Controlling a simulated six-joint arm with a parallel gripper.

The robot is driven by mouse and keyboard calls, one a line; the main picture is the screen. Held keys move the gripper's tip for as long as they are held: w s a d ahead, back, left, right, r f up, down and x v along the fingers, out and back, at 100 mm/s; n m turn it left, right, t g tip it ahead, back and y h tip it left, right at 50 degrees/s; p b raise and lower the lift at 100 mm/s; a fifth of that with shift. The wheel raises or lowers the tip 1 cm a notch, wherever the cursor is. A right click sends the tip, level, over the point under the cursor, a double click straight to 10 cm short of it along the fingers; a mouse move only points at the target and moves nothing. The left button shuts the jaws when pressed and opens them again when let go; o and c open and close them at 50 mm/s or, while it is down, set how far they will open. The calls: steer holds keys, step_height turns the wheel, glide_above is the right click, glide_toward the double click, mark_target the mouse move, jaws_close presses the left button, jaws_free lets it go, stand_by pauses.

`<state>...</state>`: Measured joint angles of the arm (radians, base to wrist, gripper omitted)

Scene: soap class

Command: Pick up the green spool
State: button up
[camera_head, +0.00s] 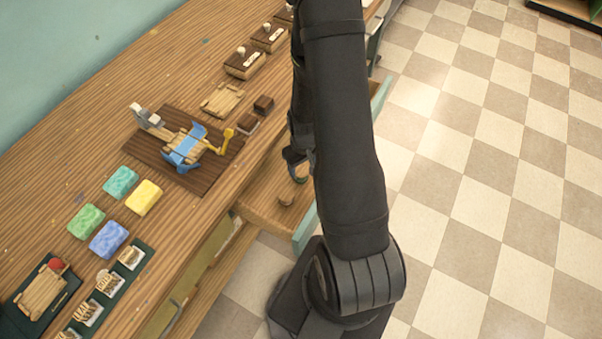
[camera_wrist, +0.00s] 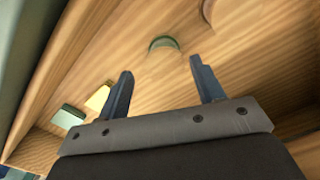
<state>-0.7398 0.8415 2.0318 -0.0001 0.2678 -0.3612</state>
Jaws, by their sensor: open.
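A small round green thing, seemingly the green spool (camera_wrist: 163,42), lies on the wooden floor of an open drawer. In the wrist view it is ahead of my gripper (camera_wrist: 161,66), between the lines of the two fingers and apart from them. My gripper is open with nothing between its fingers. In the head view my gripper (camera_head: 296,156) points down into the drawer, partly hidden by my arm. A bit of green (camera_head: 300,179) shows just below it there.
The open drawer (camera_head: 262,212) also holds a round wooden piece (camera_head: 286,199). The worktop (camera_head: 200,75) carries coloured soap bars (camera_head: 145,197) and a wooden rig (camera_head: 184,148).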

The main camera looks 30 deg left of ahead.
mark_target(301, 170)
steer(key=f, duration=0.3)
steer(key=shift+s+a+f, duration=0.1)
steer(key=shift+s+a, duration=0.1)
steer(key=shift+a, duration=0.1)
steer(key=shift+f, duration=0.85)
steer(key=shift+c, duration=0.2)
steer(key=c, duration=0.9)
steer(key=shift+o, duration=0.2)
steer(key=shift+r, duration=0.2)
